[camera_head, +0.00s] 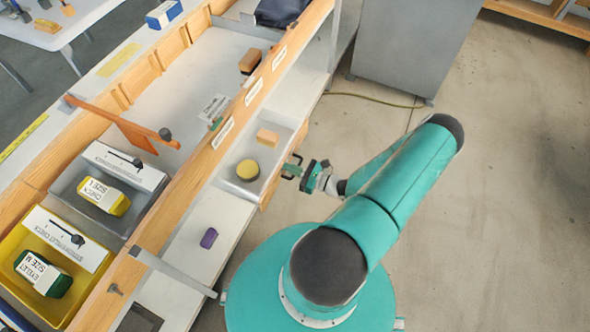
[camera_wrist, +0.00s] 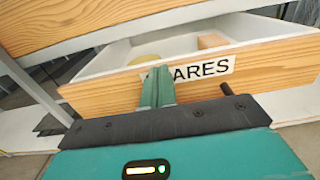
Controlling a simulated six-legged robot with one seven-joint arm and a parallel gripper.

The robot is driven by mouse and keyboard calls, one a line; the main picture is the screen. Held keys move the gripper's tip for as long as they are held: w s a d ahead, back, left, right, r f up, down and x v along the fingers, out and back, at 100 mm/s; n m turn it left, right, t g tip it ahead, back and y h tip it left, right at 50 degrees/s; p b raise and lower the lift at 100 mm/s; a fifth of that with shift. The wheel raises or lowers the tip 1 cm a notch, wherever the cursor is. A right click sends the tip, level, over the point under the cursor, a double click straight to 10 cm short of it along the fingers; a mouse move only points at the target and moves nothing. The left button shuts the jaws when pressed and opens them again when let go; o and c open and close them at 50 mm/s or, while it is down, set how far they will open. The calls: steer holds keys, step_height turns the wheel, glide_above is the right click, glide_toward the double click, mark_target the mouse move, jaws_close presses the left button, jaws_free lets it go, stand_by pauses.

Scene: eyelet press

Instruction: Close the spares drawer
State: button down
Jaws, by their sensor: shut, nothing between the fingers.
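The spares drawer (camera_wrist: 270,62) has a wooden front with a label ending in "ARES", partly hidden by my gripper's fingers. It stands pulled out below the wooden bench edge, and its open white inside shows. In the head view the drawer (camera_head: 277,178) holds a round yellow piece (camera_head: 247,170) and an orange-tan block (camera_head: 267,137). My gripper (camera_head: 302,167) is shut and empty, just outside the drawer front. In the wrist view its closed fingers (camera_wrist: 157,88) overlap the front left of the label's middle. I cannot tell whether they touch the wood.
A wooden bench rail (camera_head: 205,160) with labels runs above the drawer. A grey bin (camera_head: 110,190) and a yellow bin (camera_head: 55,262) stand on the bench at left. A purple piece (camera_head: 208,238) lies on the lower white ledge. A grey cabinet (camera_head: 410,45) stands behind. The floor at right is clear.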

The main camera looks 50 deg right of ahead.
glide_above(251, 153)
steer(key=s+a, duration=0.2)
steer(key=s, duration=0.2)
steer(key=shift+w+a, duration=0.15)
steer(key=shift+w, duration=0.05)
